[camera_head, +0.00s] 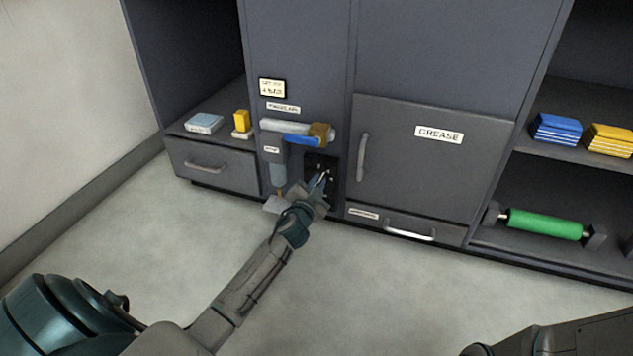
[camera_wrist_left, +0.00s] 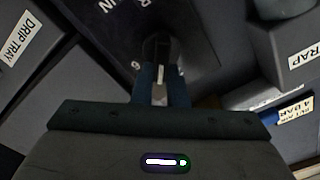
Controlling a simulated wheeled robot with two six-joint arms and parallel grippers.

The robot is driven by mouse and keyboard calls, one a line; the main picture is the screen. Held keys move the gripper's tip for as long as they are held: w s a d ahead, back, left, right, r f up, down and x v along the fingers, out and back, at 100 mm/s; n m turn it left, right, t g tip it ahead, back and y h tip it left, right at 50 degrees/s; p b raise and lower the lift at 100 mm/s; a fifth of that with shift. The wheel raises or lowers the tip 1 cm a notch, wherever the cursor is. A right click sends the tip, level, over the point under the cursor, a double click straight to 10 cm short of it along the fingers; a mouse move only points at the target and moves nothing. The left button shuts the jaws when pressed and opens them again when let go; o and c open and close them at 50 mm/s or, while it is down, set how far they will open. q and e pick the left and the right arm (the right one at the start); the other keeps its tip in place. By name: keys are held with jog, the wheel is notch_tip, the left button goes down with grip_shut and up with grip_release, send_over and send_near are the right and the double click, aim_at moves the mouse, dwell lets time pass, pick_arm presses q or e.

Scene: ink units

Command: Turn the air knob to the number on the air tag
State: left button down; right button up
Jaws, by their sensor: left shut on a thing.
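The air knob is a dark round knob (camera_wrist_left: 158,46) on a black dial panel (camera_head: 322,160) at the middle of the cabinet front. My left gripper (camera_head: 321,182) is at the panel, its fingers shut on the knob. In the left wrist view the two fingers (camera_wrist_left: 160,85) lie on either side of it, with a pale mark between them. A few white dial marks show around the knob, but most are hidden or too small to read surely. The air tag (camera_head: 272,87) is a cream label up and left of the panel; in the wrist view (camera_wrist_left: 296,109) it seems to read 4 BAR.
A pipe with a blue lever (camera_head: 302,141) runs just above the panel. A green roller (camera_head: 545,224) lies on the right shelf. The floor in front is clear.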

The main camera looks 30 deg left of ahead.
pick_arm(q)
jog(key=shift+d+f+m, duration=0.1)
jog(key=shift+m, duration=0.4)
jog(key=c, duration=1.4)
grip_release()
jog(key=shift+c, duration=0.2)
jog(key=p+v, duration=0.1)
jog(key=v, duration=1)
jog(key=shift+p, duration=0.3)
jog(key=shift+w, duration=0.1)
